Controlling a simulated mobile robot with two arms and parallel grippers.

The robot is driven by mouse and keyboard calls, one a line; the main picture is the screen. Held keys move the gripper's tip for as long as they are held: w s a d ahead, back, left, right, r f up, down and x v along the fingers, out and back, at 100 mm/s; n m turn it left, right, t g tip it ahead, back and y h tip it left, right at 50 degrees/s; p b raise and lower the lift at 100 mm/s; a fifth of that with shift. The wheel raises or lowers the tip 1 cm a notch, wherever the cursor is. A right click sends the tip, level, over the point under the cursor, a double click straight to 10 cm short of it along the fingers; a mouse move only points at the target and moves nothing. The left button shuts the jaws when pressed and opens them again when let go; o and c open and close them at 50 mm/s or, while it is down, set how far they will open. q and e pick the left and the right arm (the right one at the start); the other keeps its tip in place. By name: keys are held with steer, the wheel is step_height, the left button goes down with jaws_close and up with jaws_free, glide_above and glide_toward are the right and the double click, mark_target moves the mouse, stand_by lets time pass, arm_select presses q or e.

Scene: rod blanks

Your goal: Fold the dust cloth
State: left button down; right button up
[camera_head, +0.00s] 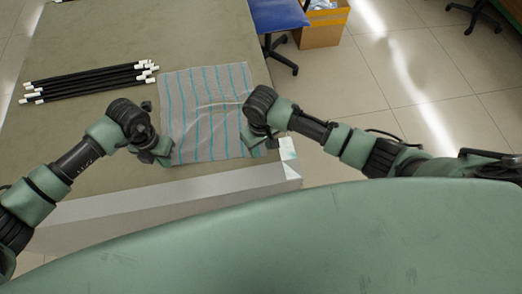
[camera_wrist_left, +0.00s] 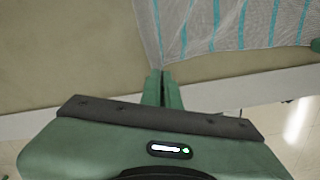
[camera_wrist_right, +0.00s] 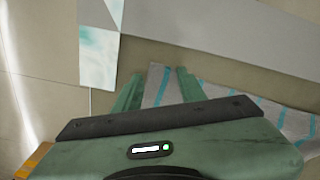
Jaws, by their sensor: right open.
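The dust cloth (camera_head: 207,110), grey with teal stripes, lies spread on the table with some wrinkles. It also shows in the left wrist view (camera_wrist_left: 205,22) and right wrist view (camera_wrist_right: 265,105). My left gripper (camera_head: 166,153) is at the cloth's near left corner. In the left wrist view its fingers (camera_wrist_left: 162,75) are close together with the corner pinched at their tips. My right gripper (camera_head: 256,147) is at the near right corner. In the right wrist view its fingers (camera_wrist_right: 160,82) are apart, with cloth showing between them. The fingertips are small in the head view.
Several black rods with white ends (camera_head: 88,82) lie left of the cloth on the table (camera_head: 110,30). A white marker plate (camera_head: 287,148) is at the table's near right corner. A blue chair (camera_head: 280,18) and a cardboard box (camera_head: 322,28) stand on the floor beyond the right edge.

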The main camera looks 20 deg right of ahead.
steer(key=shift+f, duration=0.1)
steer(key=shift+c, duration=0.4)
steer(key=shift+s, duration=0.1)
jaws_close()
steer(key=shift+r, duration=2.55)
